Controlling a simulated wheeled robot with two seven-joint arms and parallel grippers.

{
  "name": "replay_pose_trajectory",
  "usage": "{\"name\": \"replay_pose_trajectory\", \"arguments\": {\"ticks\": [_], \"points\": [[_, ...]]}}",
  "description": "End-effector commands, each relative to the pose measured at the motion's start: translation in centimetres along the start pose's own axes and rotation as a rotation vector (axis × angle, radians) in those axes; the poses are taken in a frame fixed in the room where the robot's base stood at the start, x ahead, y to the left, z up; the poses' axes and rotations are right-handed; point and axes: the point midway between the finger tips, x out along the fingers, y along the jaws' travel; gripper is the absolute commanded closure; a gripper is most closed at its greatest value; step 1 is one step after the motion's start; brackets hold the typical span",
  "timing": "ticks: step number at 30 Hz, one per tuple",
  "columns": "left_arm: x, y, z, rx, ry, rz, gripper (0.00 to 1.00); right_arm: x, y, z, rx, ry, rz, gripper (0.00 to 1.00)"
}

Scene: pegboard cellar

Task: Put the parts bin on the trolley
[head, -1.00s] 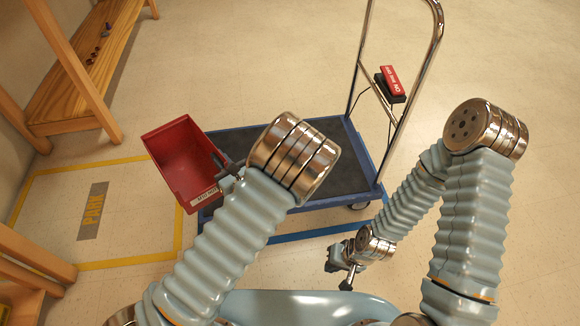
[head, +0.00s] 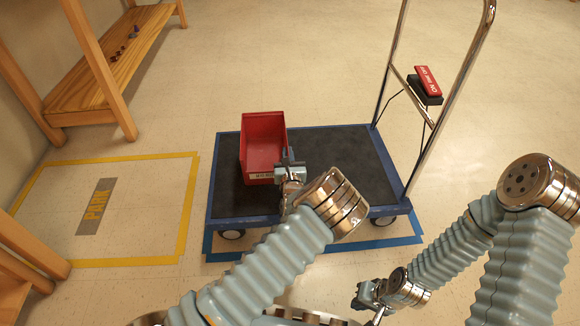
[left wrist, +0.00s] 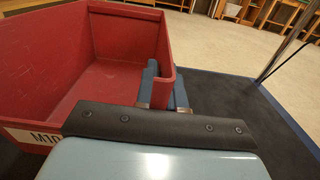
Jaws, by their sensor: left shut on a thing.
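The red parts bin (head: 264,135) is over the left part of the trolley's dark deck (head: 335,160), upright with its open top up. A white label shows on its front lip. I cannot tell for sure whether its base touches the deck. My left gripper (head: 289,165) is shut on the bin's wall at its right front side. In the left wrist view the bin (left wrist: 75,60) fills the left half, with its wall between the fingers (left wrist: 160,90). My right gripper (head: 368,298) hangs low in front of the trolley; its finger gap is too small to judge.
The trolley's chrome handle (head: 390,85) rises at the right, with a red sign box (head: 428,83) on it. A yellow-taped floor area marked PARK (head: 95,207) lies to the left. A wooden bench (head: 110,70) stands at the back left. Deck right of the bin is clear.

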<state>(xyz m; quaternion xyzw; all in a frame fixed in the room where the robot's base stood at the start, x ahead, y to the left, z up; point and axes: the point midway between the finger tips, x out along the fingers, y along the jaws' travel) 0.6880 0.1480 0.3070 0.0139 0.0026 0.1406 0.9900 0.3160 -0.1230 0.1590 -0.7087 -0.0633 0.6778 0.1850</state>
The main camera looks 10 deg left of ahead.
Motion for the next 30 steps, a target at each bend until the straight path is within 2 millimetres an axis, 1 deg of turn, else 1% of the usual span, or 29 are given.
{"name": "replay_pose_trajectory", "arguments": {"ticks": [1, 8, 12, 14, 21, 25, 26, 27, 29, 30], "points": [[0.5, -0.2, -0.8, 0.001, -0.003, 0.000, 1.00, 0.4, 0.2, 0.0, 0.000, 0.001, 0.000, 1.00], [1.6, -0.8, -2.1, 0.000, -0.003, 0.000, 1.00, 0.9, 0.3, -0.1, 0.001, 0.003, 0.000, 1.00], [1.7, -0.9, -4.3, 0.001, -0.002, 0.000, 1.00, 1.6, 0.6, -0.1, 0.001, 0.004, 0.000, 1.00], [1.6, -1.0, -5.0, 0.001, -0.003, 0.000, 1.00, 1.7, 0.7, -0.1, 0.001, 0.005, 0.001, 1.00], [1.6, -1.0, -5.0, -0.001, -0.004, 0.001, 1.00, 1.6, 0.6, -0.1, 0.001, 0.005, 0.001, 1.00], [1.6, -1.0, -5.3, -0.001, -0.003, 0.001, 1.00, 1.8, 0.7, -0.1, 0.001, 0.005, 0.001, 1.00], [1.6, -1.0, -5.5, -0.001, 0.000, 0.001, 0.91, 1.8, 0.7, -0.1, 0.001, 0.005, 0.001, 1.00], [1.6, -1.0, -5.4, -0.001, -0.001, 0.001, 0.85, 1.7, 0.7, -0.1, 0.001, 0.005, 0.001, 1.00], [1.6, -1.0, -5.4, -0.001, -0.001, 0.001, 0.76, 1.7, 0.7, -0.1, 0.001, 0.005, 0.001, 1.00], [1.6, -1.0, -5.4, -0.001, -0.001, 0.001, 0.69, 1.7, 0.7, -0.1, 0.001, 0.005, 0.001, 1.00]]}}
